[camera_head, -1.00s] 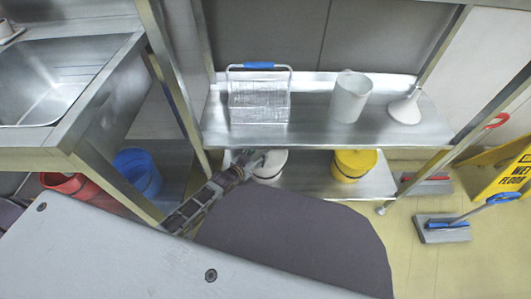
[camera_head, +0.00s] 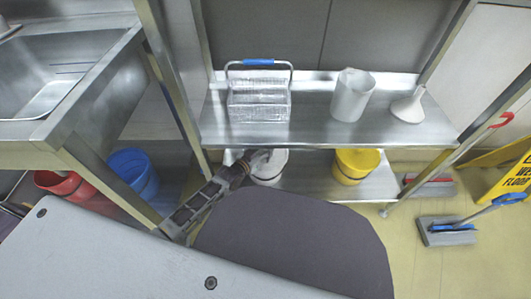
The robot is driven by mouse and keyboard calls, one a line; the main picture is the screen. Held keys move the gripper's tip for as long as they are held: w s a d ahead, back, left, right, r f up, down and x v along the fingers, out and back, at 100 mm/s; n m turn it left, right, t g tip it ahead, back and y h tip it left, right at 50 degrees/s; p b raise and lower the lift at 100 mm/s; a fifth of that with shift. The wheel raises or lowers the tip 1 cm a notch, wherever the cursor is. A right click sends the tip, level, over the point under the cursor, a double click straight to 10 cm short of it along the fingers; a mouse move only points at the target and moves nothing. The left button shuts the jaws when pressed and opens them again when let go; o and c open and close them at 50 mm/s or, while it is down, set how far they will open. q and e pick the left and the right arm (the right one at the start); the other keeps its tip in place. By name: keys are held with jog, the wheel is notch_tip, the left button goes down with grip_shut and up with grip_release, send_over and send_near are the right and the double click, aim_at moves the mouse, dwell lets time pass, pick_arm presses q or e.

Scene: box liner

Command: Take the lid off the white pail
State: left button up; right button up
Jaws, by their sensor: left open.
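The white pail (camera_head: 267,176) stands on the lower steel shelf, left of a yellow pail. Its lid (camera_head: 277,157) appears to be on top, partly hidden by my left gripper. My left gripper (camera_head: 257,157) reaches in from the lower left, its fingers at the pail's upper left edge. It is open; whether the fingers touch the lid is too small to tell. My right gripper is not in view.
The upper shelf (camera_head: 318,128) hangs just above the pails and holds a wire basket (camera_head: 258,100), a white jug (camera_head: 352,95) and a funnel (camera_head: 409,106). The yellow pail (camera_head: 356,165) stands to the right. Shelf posts, a sink and blue (camera_head: 133,172) and red pails are at left.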

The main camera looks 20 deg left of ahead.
pick_arm(q)
jog(key=shift+c, duration=0.2)
jog(key=c, duration=1)
jog(key=shift+r, duration=0.1)
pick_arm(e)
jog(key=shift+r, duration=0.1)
pick_arm(q)
jog(key=shift+r+p, duration=1.35)
jog(key=shift+r, duration=0.5)
jog(key=shift+s+d+f+p, duration=0.1)
jog(key=shift+s+d+p, duration=0.8)
jog(key=shift+s, duration=2)
jog(key=shift+s+d+f+p, duration=0.1)
jog(key=shift+s+d+p, duration=0.8)
jog(key=shift+s, duration=1.95)
jog(key=shift+s+d+p, duration=0.7)
jog(key=shift+s+p, duration=0.35)
jog(key=shift+s, duration=1.85)
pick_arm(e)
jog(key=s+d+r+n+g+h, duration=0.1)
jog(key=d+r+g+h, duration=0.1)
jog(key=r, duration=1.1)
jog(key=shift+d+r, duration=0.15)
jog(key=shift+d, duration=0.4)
